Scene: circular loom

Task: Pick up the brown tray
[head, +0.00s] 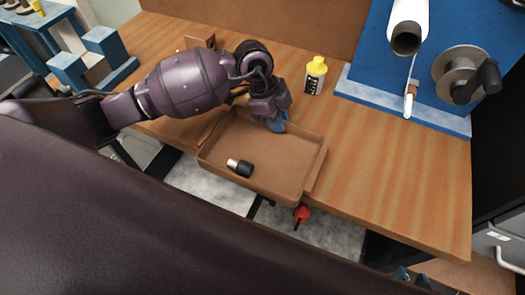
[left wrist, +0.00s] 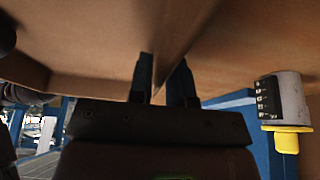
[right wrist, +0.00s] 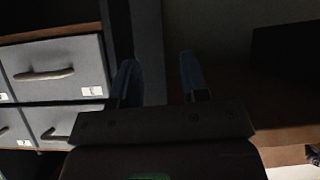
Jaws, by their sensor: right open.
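The brown tray (head: 268,160) rests on the wooden bench, its near part jutting over the front edge. A small black and silver cylinder (head: 240,167) lies inside it. My left gripper (head: 279,122) is at the tray's far wall. In the left wrist view the tray's wall (left wrist: 178,40) runs between the fingers of my left gripper (left wrist: 164,82), which are close together against it. My right gripper (right wrist: 158,80) is open and empty; only its fingertips show at the bottom of the head view (head: 412,277), away from the tray.
A yellow-capped bottle (head: 315,76) stands behind the tray, right of my left gripper. A blue stand (head: 440,60) with a white roll and a crank is at the back right. The bench (head: 400,170) right of the tray is clear. Grey drawers (right wrist: 55,75) show in the right wrist view.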

